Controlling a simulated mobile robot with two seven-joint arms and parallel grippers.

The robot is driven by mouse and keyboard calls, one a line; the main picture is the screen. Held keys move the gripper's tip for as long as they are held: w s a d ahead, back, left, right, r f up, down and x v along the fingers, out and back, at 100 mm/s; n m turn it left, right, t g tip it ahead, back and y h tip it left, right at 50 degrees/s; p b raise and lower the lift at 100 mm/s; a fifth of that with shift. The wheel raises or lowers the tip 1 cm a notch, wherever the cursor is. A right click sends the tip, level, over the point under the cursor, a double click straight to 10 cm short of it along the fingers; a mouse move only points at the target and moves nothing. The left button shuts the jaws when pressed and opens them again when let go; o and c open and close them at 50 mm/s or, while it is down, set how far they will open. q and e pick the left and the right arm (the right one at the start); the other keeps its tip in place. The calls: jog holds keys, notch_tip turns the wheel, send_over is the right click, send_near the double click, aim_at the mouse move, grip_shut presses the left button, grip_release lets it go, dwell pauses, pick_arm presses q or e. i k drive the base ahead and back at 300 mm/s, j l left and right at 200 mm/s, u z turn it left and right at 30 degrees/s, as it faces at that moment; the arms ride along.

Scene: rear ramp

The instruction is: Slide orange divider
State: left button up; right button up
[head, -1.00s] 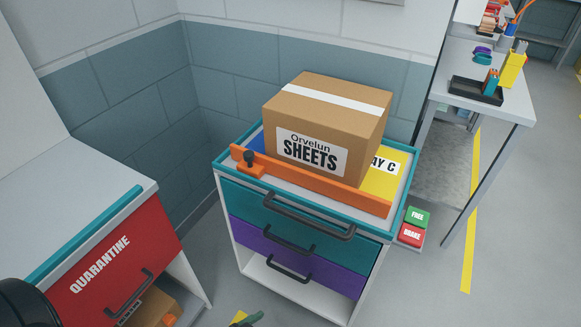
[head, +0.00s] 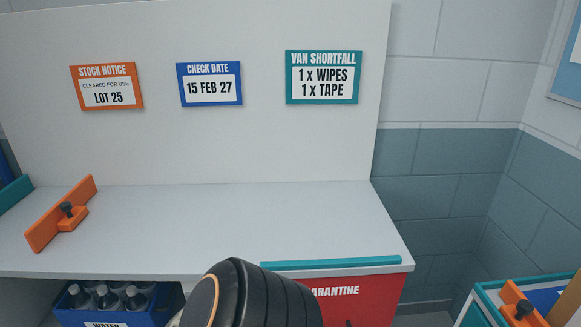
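An orange divider (head: 58,215) with a dark knob stands on the white counter (head: 220,225) at the left in the head view. It runs at a slant from front left to back right. A second orange divider (head: 522,303) with a dark knob shows at the lower right, on the teal-edged top of the cart (head: 482,312); the frame cuts it off. A black rounded part of my arm rises at the bottom centre. Neither of my grippers is in view.
The counter is bare right of the left divider, with a teal strip (head: 330,262) along its front right edge. Below are a red quarantine drawer (head: 375,288) and a blue crate of bottles (head: 112,305). Several notices (head: 322,77) hang behind.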

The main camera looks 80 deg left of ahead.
aim_at(68, 212)
jog(key=u, duration=4.1)
